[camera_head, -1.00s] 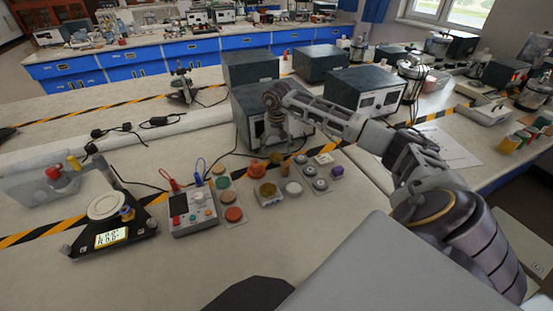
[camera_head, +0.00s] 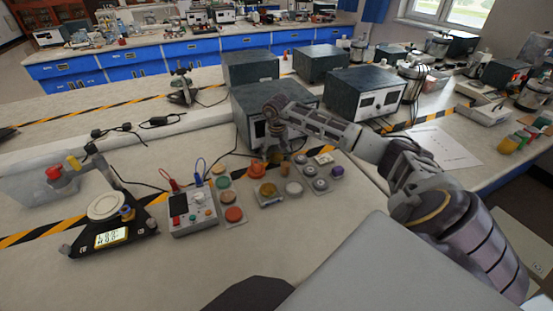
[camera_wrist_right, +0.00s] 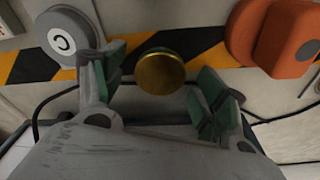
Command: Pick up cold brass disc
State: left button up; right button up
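A round brass disc (camera_wrist_right: 160,73) shows in the right wrist view, between and beyond the fingertips of my right gripper (camera_wrist_right: 160,88). The green-padded fingers are spread, with visible gaps on both sides of the disc. In the head view my right gripper (camera_head: 276,146) points down over the back of the group of small parts. A brownish-yellow piece (camera_head: 285,168) is just below it; I cannot tell for sure that it is the same disc. My left gripper is not in view.
An orange part (camera_wrist_right: 283,40) and a grey disc marked C (camera_wrist_right: 62,38) flank the brass disc. A meter box (camera_head: 192,212) and a scale (camera_head: 108,231) stand to the left. Dark instrument boxes (camera_head: 364,92) stand behind.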

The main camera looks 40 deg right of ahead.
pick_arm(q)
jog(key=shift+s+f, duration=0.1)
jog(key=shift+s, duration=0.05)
pick_arm(e)
jog(key=c, duration=1.2)
jog(key=shift+r, duration=0.15)
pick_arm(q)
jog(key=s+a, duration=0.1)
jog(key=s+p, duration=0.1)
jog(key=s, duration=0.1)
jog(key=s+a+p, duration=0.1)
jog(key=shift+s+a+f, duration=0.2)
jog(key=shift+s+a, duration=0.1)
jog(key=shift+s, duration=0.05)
pick_arm(e)
notch_tip(320, 180, up, 28)
jog(key=shift+f, duration=0.1)
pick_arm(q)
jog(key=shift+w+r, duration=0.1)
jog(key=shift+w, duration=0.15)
pick_arm(e)
jog(key=shift+f, duration=0.15)
